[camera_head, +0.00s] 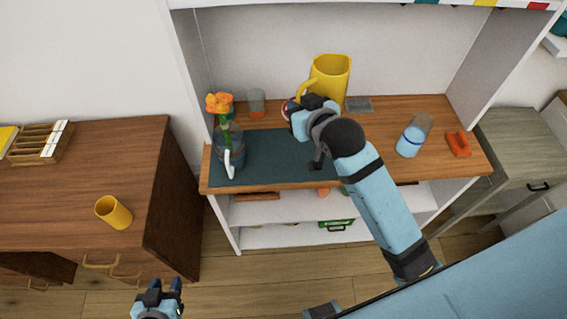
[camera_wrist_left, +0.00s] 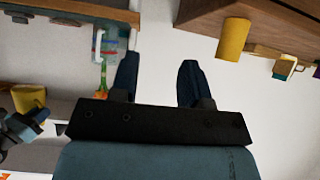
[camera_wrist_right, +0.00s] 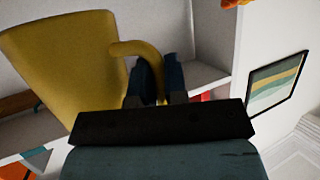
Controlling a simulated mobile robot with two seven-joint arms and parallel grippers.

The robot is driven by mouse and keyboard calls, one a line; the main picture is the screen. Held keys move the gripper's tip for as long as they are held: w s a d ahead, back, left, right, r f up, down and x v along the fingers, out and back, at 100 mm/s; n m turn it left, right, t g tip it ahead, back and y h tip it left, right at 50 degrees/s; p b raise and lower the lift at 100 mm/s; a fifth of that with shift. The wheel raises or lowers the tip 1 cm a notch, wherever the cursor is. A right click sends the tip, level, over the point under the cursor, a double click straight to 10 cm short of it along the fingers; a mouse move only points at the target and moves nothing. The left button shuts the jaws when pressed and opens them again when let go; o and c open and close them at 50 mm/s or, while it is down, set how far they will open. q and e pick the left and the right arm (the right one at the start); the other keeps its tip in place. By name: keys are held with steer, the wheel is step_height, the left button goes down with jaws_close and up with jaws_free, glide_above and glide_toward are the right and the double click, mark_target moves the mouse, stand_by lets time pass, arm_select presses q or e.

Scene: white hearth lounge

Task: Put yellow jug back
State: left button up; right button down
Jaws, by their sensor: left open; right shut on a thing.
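The yellow jug (camera_head: 331,76) is at the back of the wooden shelf top, in front of the white back panel. My right gripper (camera_head: 308,106) is shut on its handle; in the right wrist view the jug (camera_wrist_right: 62,60) fills the left side and its handle (camera_wrist_right: 140,50) runs between the fingers (camera_wrist_right: 158,80). The arm hides the jug's base, so I cannot tell whether it touches the shelf. My left gripper (camera_head: 160,288) is open and empty, low in front of the desk; its spread fingers show in the left wrist view (camera_wrist_left: 157,82).
A dark mat (camera_head: 270,160) lies on the shelf top. A clear jug with orange flowers (camera_head: 230,148) stands at its left. A glass (camera_head: 256,103), a grey square (camera_head: 358,104), a bottle (camera_head: 413,136) and an orange object (camera_head: 458,144) stand around. A yellow cup (camera_head: 113,212) is on the desk.

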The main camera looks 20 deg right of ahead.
steer(key=w+a+f+n+y+b, duration=0.2)
steer(key=w+a+f+b, duration=0.4)
steer(key=b, duration=0.2)
step_height(320, 180, down, 20)
steer(key=shift+s+d+r+b, duration=0.15)
steer(key=shift+b, duration=0.3)
steer(key=c, duration=1.5)
jaws_free()
steer(key=shift+f, duration=0.2)
steer(key=shift+c, duration=0.2)
steer(key=o, duration=0.4)
